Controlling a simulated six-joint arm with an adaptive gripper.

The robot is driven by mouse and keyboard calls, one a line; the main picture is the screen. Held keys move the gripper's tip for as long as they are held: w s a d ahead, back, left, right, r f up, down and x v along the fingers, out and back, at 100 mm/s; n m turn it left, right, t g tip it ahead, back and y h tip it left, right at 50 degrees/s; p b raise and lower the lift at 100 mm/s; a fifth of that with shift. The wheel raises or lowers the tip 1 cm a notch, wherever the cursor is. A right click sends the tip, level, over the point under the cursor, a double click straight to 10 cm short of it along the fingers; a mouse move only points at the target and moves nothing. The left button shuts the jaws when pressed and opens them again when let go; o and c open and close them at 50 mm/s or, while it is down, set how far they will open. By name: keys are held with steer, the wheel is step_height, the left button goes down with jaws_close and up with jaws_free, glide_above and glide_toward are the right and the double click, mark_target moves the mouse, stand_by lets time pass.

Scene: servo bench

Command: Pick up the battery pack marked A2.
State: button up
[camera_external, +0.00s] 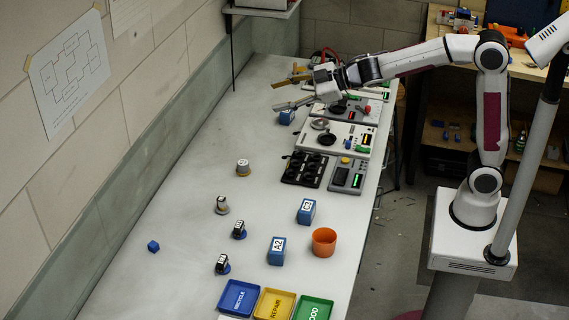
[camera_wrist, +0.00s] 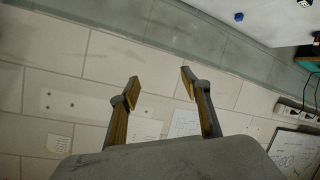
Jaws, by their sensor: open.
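The battery pack marked A2 (camera_external: 277,251) is a blue block with a white label, standing on the white bench near the front in the external view. My gripper (camera_external: 283,92) is open and empty above the far part of the bench, well away from the A2 pack. In the wrist view my gripper (camera_wrist: 158,82) shows two spread fingers with nothing between them, facing the wall. The A2 pack does not show in the wrist view.
A similar blue pack marked C2 (camera_external: 306,211) and an orange cup (camera_external: 324,242) stand close to A2. Blue (camera_external: 224,302), yellow (camera_external: 259,309) and green (camera_external: 299,313) trays lie in front. A black socket block (camera_external: 304,169) and test devices line the right edge. The left bench area is mostly clear.

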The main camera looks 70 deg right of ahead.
steer(key=w+a+f+n+g+y, duration=0.1)
steer(key=w+a+f+n+y, duration=0.4)
steer(key=a, duration=0.3)
steer(key=n+g+y, duration=0.5)
steer(key=g+y, duration=0.1)
steer(key=g, duration=0.3)
glide_above(279, 238)
steer(key=w+d, duration=0.6)
steer(key=w, duration=0.2)
step_height(279, 238, down, 17)
steer(key=s+f+g, duration=0.1)
steer(key=s+f, duration=0.1)
steer(key=s+f+n+g, duration=0.1)
steer(key=s+f+g, duration=0.1)
steer(key=f, duration=0.1)
steer(key=s+a+f+n+g, duration=0.1)
steer(key=s+f+g, duration=0.1)
steer(key=s+f, duration=0.1)
steer(key=shift+s+f, duration=0.1)
steer(key=shift+x, duration=1.25)
steer(key=shift+s+a, duration=0.1)
steer(key=shift+a, duration=0.05)
